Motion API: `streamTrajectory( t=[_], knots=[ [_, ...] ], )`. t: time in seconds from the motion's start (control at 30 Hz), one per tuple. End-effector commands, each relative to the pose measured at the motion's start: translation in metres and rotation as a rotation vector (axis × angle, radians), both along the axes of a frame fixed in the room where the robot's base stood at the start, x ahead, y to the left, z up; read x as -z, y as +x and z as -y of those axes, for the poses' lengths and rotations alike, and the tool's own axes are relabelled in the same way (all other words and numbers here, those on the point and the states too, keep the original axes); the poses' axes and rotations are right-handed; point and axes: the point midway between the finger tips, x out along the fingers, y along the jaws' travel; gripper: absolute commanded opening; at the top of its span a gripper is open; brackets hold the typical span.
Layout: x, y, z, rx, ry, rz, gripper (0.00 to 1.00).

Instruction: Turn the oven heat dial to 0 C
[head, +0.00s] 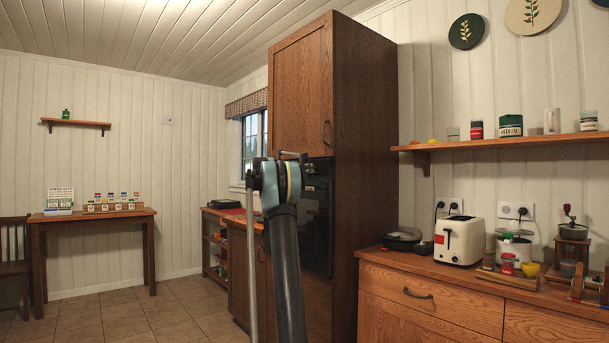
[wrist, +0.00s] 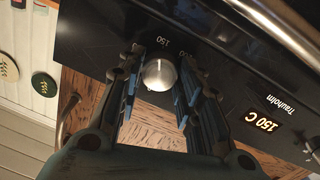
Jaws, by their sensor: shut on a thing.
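The oven heat dial (wrist: 158,75) is a round silver knob on the black oven panel, in the upper middle of the wrist view. My gripper (wrist: 160,60) has its two dark blue fingers on either side of the dial, shut on it. A lit display (wrist: 262,122) on the panel reads 150 C. White numbers, one of them 150, are printed by the dial; others are partly hidden by a finger. In the head view, the oven (head: 319,235) is a dark front in the tall wooden cabinet, and my arm hides the dial.
The tall wooden cabinet (head: 365,150) surrounds the oven, with a cupboard door handle (head: 325,133) above it. A shiny oven bar (wrist: 275,25) runs near the panel in the wrist view. A counter with a white toaster (head: 460,240) stands to the right.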

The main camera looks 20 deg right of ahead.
Motion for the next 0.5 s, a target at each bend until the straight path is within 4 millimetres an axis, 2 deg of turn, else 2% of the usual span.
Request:
streamTrajectory(
  t=[0.5],
  knots=[
    [0.0006, 0.0031, -0.0017, -0.008, -0.152, -0.411, 0.09]
  ],
)
